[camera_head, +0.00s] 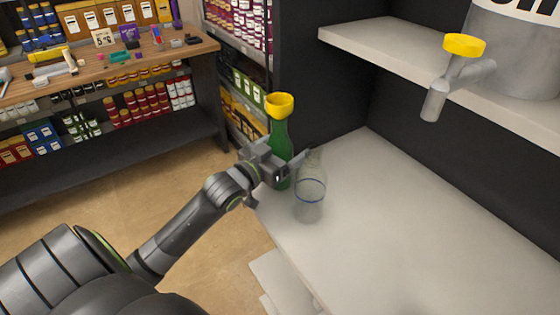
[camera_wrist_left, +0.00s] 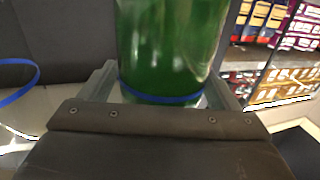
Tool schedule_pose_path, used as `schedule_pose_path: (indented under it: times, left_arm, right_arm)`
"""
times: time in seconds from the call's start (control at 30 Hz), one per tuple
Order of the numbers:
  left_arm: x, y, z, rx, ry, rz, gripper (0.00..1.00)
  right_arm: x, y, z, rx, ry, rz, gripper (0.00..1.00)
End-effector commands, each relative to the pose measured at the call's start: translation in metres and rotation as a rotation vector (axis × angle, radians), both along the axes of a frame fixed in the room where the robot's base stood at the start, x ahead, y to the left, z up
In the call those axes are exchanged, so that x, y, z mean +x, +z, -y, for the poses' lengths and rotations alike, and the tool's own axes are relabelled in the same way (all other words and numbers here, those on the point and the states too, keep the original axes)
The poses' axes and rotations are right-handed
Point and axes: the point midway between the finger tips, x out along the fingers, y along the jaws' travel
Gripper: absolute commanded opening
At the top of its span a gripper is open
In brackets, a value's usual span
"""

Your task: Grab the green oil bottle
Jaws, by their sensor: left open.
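The green oil bottle (camera_head: 281,138) stands upright near the left edge of the white counter, with a yellow funnel-shaped top (camera_head: 279,104). My left gripper (camera_head: 287,170) is at the bottle's lower part, with the bottle beyond and partly behind it. In the left wrist view the green bottle (camera_wrist_left: 170,45) fills the upper middle, between the two open fingers. A blue band shows near its base. I cannot tell whether the fingers touch it. My right gripper is not in view.
A clear bottle (camera_head: 310,195) with a blue ring stands on the counter (camera_head: 400,230) right beside my left gripper. A shelf (camera_head: 400,55) above holds a large grey tank (camera_head: 525,50) with a yellow-handled tap (camera_head: 464,46). The counter's right part is clear.

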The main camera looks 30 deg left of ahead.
Motion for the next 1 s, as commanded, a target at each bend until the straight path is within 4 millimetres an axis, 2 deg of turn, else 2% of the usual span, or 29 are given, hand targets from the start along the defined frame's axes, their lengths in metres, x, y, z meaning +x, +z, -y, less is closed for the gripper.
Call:
schedule_pose_path:
  times: [0.2,0.63,1.0]
  left_arm:
    - [0.0004,-0.0003,0.0002,-0.001,0.0,0.0,0.83]
    - [0.0002,-0.0002,0.0,-0.001,0.0,0.0,0.27]
    - [0.0012,0.0045,0.0,0.0,-0.001,0.003,0.26]
  right_arm:
    - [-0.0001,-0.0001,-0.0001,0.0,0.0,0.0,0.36]
    - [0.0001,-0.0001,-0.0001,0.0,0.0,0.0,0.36]
    - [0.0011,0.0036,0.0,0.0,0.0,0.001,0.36]
